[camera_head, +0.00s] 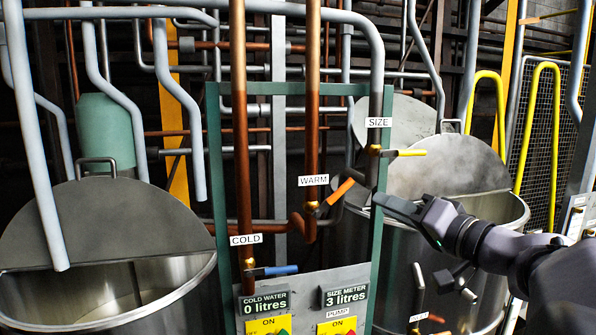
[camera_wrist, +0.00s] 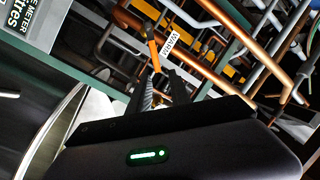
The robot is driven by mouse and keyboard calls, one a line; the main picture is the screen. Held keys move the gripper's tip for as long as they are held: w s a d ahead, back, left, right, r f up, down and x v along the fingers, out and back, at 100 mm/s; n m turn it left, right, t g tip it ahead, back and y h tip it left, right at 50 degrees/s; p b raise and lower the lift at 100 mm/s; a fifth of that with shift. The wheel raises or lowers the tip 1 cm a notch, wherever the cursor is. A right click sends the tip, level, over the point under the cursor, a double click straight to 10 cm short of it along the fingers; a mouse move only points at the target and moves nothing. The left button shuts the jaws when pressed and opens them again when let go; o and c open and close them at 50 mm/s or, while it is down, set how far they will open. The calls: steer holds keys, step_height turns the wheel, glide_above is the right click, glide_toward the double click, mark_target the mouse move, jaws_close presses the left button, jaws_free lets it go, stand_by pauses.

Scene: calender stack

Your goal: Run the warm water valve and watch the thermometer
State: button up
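The warm valve has an orange lever (camera_head: 341,191) and a white "WARM" label (camera_head: 314,181) on a copper pipe at the centre of the head view. Its lever slants up to the right. My gripper (camera_head: 380,200) reaches in from the right, with its tips just right of the lever and apart from it. In the wrist view the orange lever (camera_wrist: 153,50) shows beyond the fingertips (camera_wrist: 160,78), which look spread with nothing between them. No thermometer is recognisable in either view.
A cold valve with a blue lever (camera_head: 273,270) is lower left; a yellow-lever size valve (camera_head: 403,153) is above my gripper. Displays read "COLD WATER 0 litres" (camera_head: 265,301) and "SIZE METER 3 litres" (camera_head: 345,296). Metal vats (camera_head: 130,300) stand left and right (camera_head: 505,213). Pipes crowd behind.

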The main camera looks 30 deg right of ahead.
mark_target(342, 187)
steer(key=w+p, duration=0.1)
steer(key=w, duration=0.4)
steer(key=w+p, duration=0.2)
steer(key=w, duration=0.4)
steer(key=w+p, duration=0.2)
steer(key=w, duration=0.3)
steer(key=shift+w+d+f, duration=0.1)
steer(key=shift+w+f, duration=0.15)
steer(key=shift+w, duration=0.15)
steer(key=shift+w+f, duration=0.1)
steer(key=shift+w, duration=0.25)
jaws_close()
